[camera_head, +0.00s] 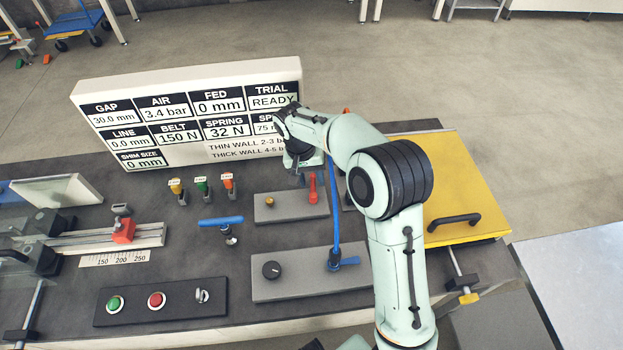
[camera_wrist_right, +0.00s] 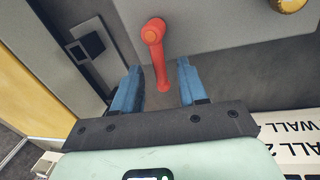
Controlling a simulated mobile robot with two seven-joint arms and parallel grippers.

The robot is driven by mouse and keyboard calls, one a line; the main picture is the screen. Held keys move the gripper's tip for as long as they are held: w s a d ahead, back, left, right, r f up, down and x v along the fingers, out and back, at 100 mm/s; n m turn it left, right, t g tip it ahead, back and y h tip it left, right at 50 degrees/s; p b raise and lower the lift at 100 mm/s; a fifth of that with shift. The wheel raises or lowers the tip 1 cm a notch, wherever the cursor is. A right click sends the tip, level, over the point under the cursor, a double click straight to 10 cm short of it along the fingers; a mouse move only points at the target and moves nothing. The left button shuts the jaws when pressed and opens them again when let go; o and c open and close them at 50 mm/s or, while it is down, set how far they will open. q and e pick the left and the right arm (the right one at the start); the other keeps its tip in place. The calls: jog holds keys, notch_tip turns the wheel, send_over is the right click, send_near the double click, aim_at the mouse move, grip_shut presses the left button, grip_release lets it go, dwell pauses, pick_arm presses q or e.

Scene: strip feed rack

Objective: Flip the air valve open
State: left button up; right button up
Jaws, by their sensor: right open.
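The air valve has a red lever (camera_head: 313,188) on a grey plate (camera_head: 290,212) in front of the display panel. In the right wrist view the red lever (camera_wrist_right: 154,38) runs from its round hub down between the two fingers. My right gripper (camera_head: 306,178) is open; in the wrist view its blue fingers (camera_wrist_right: 158,72) stand on either side of the lever's free end, with a gap visible on both sides. Whether the fingers reach down to the lever's height is hard to tell. My left gripper is not in view.
A display panel (camera_head: 190,112) reading AIR 3.4 bar stands behind the valve. A brass knob (camera_head: 270,202) shares the valve's plate. A blue upright tube (camera_head: 335,215) stands close to my right forearm. A yellow plate (camera_head: 466,195) with a black handle lies to the right.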

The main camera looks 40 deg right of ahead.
jog(key=shift+f, duration=0.35)
grip_shut()
jog(key=shift+w+a+n, duration=0.1)
jog(key=shift+a+n, duration=0.1)
jog(key=shift+n, duration=0.6)
grip_release()
